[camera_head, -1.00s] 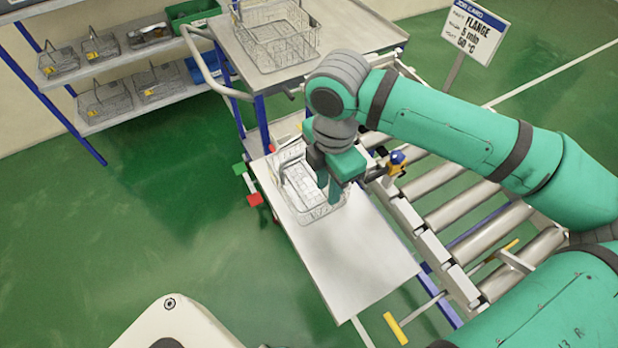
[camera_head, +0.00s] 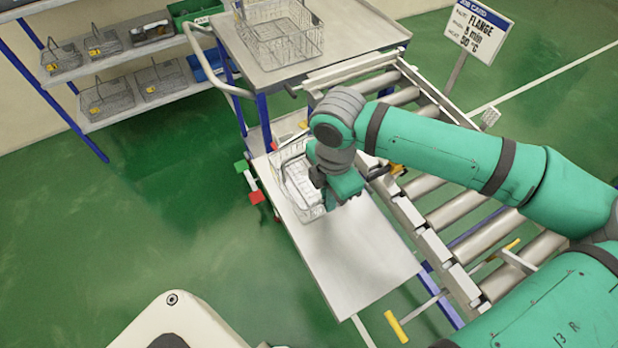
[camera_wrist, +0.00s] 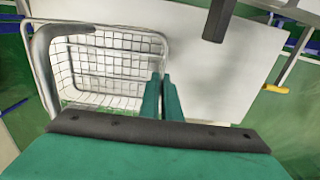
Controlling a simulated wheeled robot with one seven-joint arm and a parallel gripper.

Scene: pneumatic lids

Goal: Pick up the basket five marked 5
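A wire basket (camera_head: 299,180) sits on the white tabletop, at its far end. It also shows in the wrist view (camera_wrist: 105,70), with a dark grey curved grip along its left side. No number on it is readable. My gripper (camera_head: 333,200) is low at the right side of this basket. In the wrist view, my two green fingers (camera_wrist: 161,85) stand close together at the basket's right rim, with only a narrow gap between them. Whether they are pinched on the rim wire or merely around it is unclear. My wrist hides part of the basket in the head view.
The white tabletop (camera_head: 350,265) is bare toward the front. A roller conveyor (camera_head: 440,215) runs along its right. A higher grey cart top (camera_head: 340,62) with stacked wire baskets (camera_head: 280,35) stands behind. Shelves at left hold several small baskets (camera_head: 108,98). A sign (camera_head: 478,28) stands at back right.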

